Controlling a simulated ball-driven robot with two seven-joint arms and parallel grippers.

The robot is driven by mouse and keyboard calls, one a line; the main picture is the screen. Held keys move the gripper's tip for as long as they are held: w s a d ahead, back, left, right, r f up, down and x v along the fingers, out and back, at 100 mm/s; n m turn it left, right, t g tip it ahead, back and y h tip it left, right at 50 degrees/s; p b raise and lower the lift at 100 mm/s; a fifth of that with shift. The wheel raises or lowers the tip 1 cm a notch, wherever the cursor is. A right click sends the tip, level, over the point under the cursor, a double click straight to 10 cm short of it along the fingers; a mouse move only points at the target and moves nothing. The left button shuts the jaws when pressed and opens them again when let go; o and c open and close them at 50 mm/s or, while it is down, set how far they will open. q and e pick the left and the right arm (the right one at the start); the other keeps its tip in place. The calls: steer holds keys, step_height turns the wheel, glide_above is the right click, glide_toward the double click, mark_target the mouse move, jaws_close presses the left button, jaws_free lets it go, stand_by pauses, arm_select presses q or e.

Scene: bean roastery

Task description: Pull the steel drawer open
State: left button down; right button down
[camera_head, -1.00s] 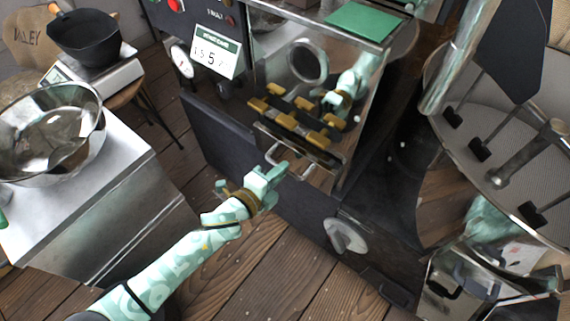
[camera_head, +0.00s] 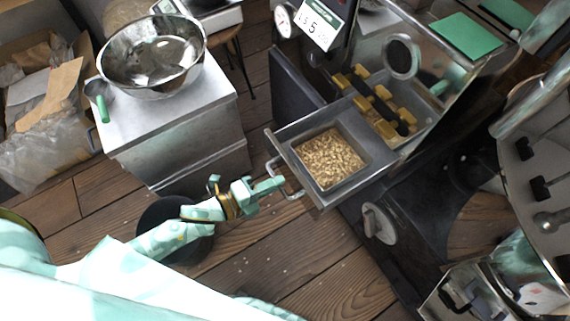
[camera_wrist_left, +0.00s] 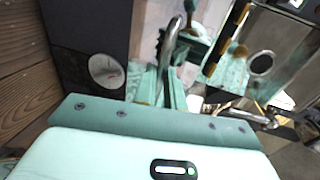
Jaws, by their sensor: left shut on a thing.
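The steel drawer (camera_head: 292,165) stands pulled out from the dark machine, with a layer of pale beans (camera_head: 330,158) inside it. Its bar handle (camera_head: 286,182) is on the front face. My left gripper (camera_head: 277,186) is shut on the handle, its arm coming in from the lower left. In the left wrist view the curved handle (camera_wrist_left: 172,42) rises between the fingers (camera_wrist_left: 170,85). My right gripper is not in view.
A dial knob (camera_head: 378,222) is on the machine below the drawer. Wooden floor lies open in front.

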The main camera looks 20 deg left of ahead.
arm_select(q)
steer(key=shift+s+a, duration=0.25)
steer(key=shift+s, duration=0.05)
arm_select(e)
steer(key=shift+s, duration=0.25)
arm_select(q)
steer(key=c, duration=1.5)
jaws_free()
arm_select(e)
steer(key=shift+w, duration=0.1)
